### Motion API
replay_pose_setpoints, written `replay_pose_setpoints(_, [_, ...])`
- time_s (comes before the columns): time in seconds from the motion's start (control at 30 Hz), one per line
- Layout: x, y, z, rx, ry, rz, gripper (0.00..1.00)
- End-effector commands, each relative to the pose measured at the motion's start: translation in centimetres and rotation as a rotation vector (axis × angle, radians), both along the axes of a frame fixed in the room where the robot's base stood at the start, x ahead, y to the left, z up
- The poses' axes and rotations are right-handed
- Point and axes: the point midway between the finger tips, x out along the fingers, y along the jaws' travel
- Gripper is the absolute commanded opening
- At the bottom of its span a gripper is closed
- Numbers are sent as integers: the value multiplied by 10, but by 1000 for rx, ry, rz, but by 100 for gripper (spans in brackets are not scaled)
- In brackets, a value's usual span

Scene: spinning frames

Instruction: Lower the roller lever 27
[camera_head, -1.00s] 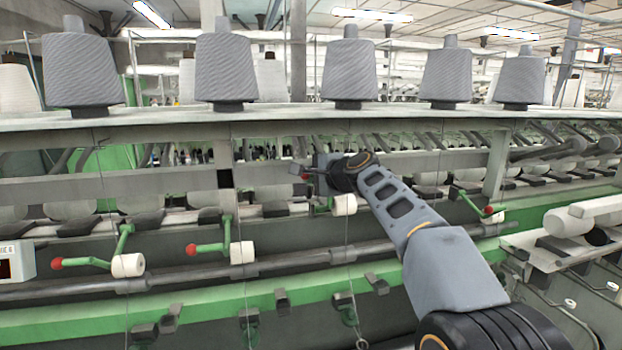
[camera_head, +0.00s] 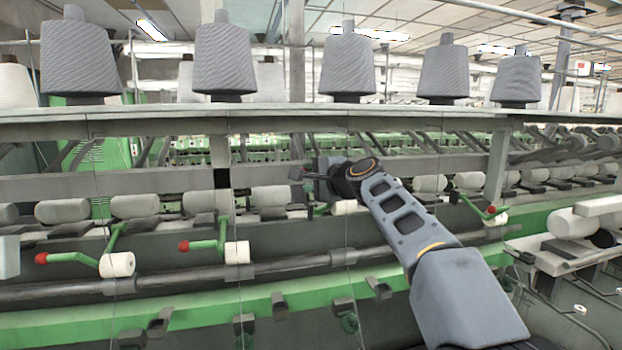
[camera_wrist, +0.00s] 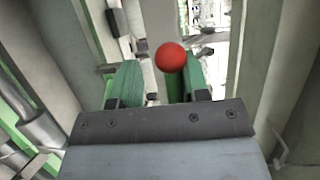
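The lever at my gripper has a white roller (camera_head: 344,207) and a short green arm (camera_head: 321,209) showing below the gripper in the head view. No number is readable on it. My gripper (camera_head: 305,174) is in front of this lever's upper part and hides its red knob there. In the wrist view the red knob (camera_wrist: 171,57) stands between the two green fingers of my gripper (camera_wrist: 160,80), closer to the right finger. A dark green lever arm (camera_wrist: 177,87) runs below the knob. The fingers are apart, with a gap left of the lever.
Two similar levers with red knobs (camera_head: 41,258) (camera_head: 184,246) stand to the left, and another (camera_head: 491,210) to the right. A long rail (camera_head: 290,268) runs below. Grey yarn cones (camera_head: 348,65) stand on the shelf (camera_head: 280,120) above my gripper.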

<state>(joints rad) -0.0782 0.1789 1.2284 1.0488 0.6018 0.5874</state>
Motion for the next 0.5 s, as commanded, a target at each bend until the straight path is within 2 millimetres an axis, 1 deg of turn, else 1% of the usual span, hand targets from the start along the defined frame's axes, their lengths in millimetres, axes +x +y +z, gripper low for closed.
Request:
replay_pose_setpoints(0.17, [-1, 0, 0, 0, 0, 0, 41])
replay_pose_setpoints(0.27, [-5, -4, 0, 0, -1, -1, 41])
replay_pose_setpoints(0.37, [-16, -12, 1, 0, -2, -3, 41])
replay_pose_setpoints(0.5, [-39, -28, 4, 0, -3, -4, 41])
